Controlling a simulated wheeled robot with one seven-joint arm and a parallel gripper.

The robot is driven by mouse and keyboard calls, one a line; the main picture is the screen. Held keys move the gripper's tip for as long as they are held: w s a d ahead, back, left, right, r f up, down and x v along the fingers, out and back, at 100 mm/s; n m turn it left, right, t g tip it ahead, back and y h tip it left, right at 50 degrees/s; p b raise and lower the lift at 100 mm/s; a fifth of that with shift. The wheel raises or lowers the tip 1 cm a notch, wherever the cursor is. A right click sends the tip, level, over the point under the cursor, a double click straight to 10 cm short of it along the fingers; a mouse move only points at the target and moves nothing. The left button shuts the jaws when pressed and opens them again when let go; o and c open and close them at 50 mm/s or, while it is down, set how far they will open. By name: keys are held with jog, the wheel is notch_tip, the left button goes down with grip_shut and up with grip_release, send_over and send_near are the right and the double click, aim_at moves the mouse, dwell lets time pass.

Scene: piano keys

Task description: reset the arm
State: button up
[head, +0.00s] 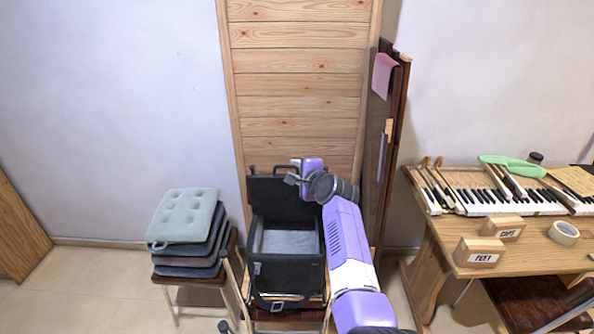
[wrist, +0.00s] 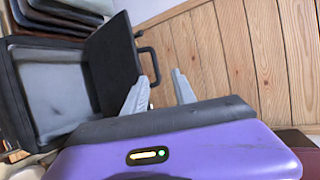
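My gripper (wrist: 160,90) shows in the wrist view with its two grey fingers apart and nothing between them. In the head view my gripper (head: 291,180) is at the end of my raised purple arm, in front of the wood-panelled door. It is above and close to an open black case (head: 256,272) on a chair. The case's raised lid (wrist: 112,65) stands to the left of my fingers in the wrist view. I cannot tell from these views whether the gripper touches the lid.
A stool with stacked cushions (head: 186,215) is left of the case. On the right, a wooden table (head: 440,240) holds piano keys (head: 500,200), two labelled wooden blocks (head: 480,252) and a tape roll (head: 563,233). Dark boards (head: 376,150) lean by the door. Some floor is clear at left.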

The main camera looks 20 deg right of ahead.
dwell(0.5)
jog(key=s+d+r+n+t+h, duration=0.1)
jog(key=d+r+n+t+h, duration=0.15)
jog(key=d+r, duration=0.35)
jog(key=s+d+f+n+t+h, duration=0.1)
jog(key=s+f+n, duration=0.15)
jog(key=s, duration=0.35)
jog(key=s+d+f+n+h, duration=0.1)
jog(key=s+n, duration=0.2)
jog(key=s, duration=0.3)
jog(key=s+a+f+n+g+y+b, duration=0.1)
jog(key=s+a+f+n, duration=0.2)
jog(key=s, duration=1.5)
jog(key=s+a+f+n+g+y+b, duration=0.1)
jog(key=s+a+f+n+b, duration=0.1)
jog(key=s, duration=1.7)
jog(key=s+a+f+n+g+y+b, duration=0.1)
jog(key=s+a+f+n, duration=0.3)
jog(key=s, duration=1.4)
jog(key=a+n+b, duration=0.1)
jog(key=a+n, duration=0.1)
jog(key=a, duration=0.1)
jog(key=shift+s+a+f, duration=0.2)
jog(key=shift+s+f, duration=0.1)
jog(key=shift+f, duration=0.05)
